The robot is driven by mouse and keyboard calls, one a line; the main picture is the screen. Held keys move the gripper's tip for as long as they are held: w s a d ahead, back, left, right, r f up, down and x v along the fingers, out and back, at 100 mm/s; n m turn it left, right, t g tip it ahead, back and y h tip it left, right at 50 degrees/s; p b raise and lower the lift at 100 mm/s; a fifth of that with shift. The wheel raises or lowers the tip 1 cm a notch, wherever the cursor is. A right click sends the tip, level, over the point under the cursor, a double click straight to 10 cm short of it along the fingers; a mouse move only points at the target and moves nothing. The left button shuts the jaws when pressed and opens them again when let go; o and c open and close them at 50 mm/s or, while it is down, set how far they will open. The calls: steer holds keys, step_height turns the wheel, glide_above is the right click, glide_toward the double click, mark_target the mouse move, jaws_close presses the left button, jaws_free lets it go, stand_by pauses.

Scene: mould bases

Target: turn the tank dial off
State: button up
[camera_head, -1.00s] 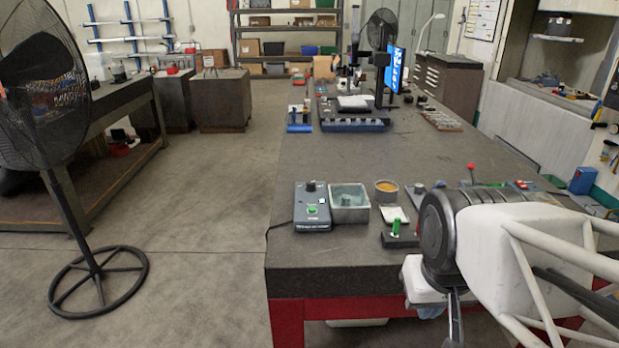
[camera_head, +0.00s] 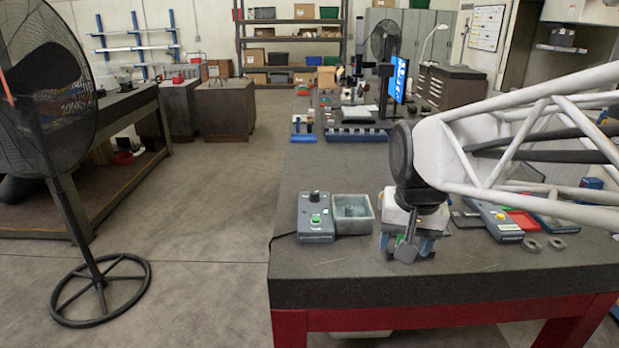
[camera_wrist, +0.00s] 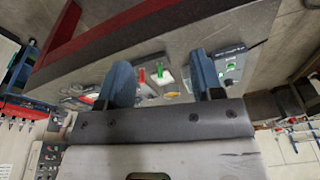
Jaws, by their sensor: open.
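A grey control box (camera_head: 316,222) with a black dial (camera_head: 315,196) on top and a green button stands near the table's front left. It sits just left of a small grey tank (camera_head: 352,213) holding clear liquid. The dial's exact setting is too small to read. My gripper (camera_head: 407,248) hangs over the table to the right of the tank, fingers downward and apart from the box. In the wrist view my gripper (camera_wrist: 162,75) has its two blue fingers spread with nothing held between them. The control box (camera_wrist: 231,67) shows there beyond the right finger.
A green upright piece (camera_wrist: 159,71) shows between my fingers in the wrist view. Another grey-blue box (camera_head: 494,222), a red tray (camera_head: 523,220) and metal rings (camera_head: 543,243) lie right of my gripper. The table front left of the control box is clear.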

steer(key=w+a+r+m, duration=0.2)
steer(key=w+a, duration=0.1)
steer(key=w, duration=0.9)
steer(key=m+g, duration=0.2)
steer(key=m, duration=0.4)
glide_above(315, 192)
step_height(315, 192, down, 10)
steer(key=shift+f, duration=0.1)
steer(key=shift+s, duration=0.1)
steer(key=shift+f, duration=3.9)
steer(key=shift+c, duration=0.3)
steer(key=c, duration=0.9)
steer(key=shift+o, duration=0.2)
